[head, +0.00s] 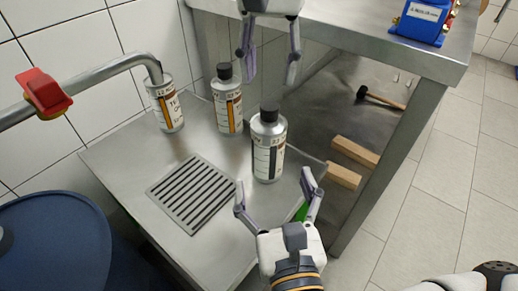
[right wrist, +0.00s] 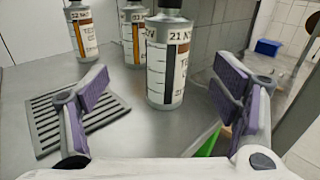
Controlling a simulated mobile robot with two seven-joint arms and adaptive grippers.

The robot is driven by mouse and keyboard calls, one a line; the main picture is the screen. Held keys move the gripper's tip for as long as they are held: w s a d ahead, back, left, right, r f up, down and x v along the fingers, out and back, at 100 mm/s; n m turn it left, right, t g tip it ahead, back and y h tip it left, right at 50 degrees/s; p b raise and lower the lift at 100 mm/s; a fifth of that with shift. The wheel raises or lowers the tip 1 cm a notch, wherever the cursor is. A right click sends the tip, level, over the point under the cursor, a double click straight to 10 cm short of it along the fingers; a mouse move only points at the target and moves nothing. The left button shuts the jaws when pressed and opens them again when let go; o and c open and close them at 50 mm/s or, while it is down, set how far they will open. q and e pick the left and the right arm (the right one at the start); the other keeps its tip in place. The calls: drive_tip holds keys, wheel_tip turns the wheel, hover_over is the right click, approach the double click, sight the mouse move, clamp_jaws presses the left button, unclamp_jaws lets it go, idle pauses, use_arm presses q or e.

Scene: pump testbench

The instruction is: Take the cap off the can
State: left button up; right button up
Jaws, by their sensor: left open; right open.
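A silver can (head: 268,150) with a white label and a black cap (head: 269,112) stands upright near the right edge of the metal shelf. In the right wrist view this can (right wrist: 167,60) stands beyond and between the open fingers; the top of its cap is cut off. My right gripper (head: 278,190) is open and empty, in front of the can and apart from it. My left gripper (head: 269,75) is open, with its fingers pointing down above and behind the cap, not touching it.
Two more cans stand behind: one capped (head: 228,105), one (head: 165,105) under the metal pipe (head: 90,78) with a red handle (head: 43,92). A drain grate (head: 192,192) lies left of the can. A blue barrel (head: 60,240) stands at lower left. Wooden blocks (head: 345,175) lie at right.

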sight(271, 105)
use_arm(q)
drive_tip(key=shift+w+r, duration=0.1)
drive_tip(key=shift+r, duration=0.25)
drive_tip(key=shift+s+d, duration=0.15)
drive_tip(key=shift+s, duration=0.05)
use_arm(e)
drive_tip(key=shift+m+h, duration=0.3)
drive_tip(key=w, duration=0.8)
drive_tip(key=w+a, duration=0.1)
drive_tip(key=w, duration=0.3)
drive_tip(key=shift+w, duration=0.15)
drive_tip(key=c, duration=1.6)
use_arm(q)
drive_tip(key=shift+o, duration=0.8)
use_arm(e)
drive_tip(key=shift+c, duration=1)
use_arm(q)
wheel_tip(271, 105, up, 4)
drive_tip(key=m, duration=1.5)
drive_tip(key=shift+m, duration=0.4)
wheel_tip(271, 105, down, 12)
drive_tip(key=shift+r, duration=0.15)
clamp_jaws()
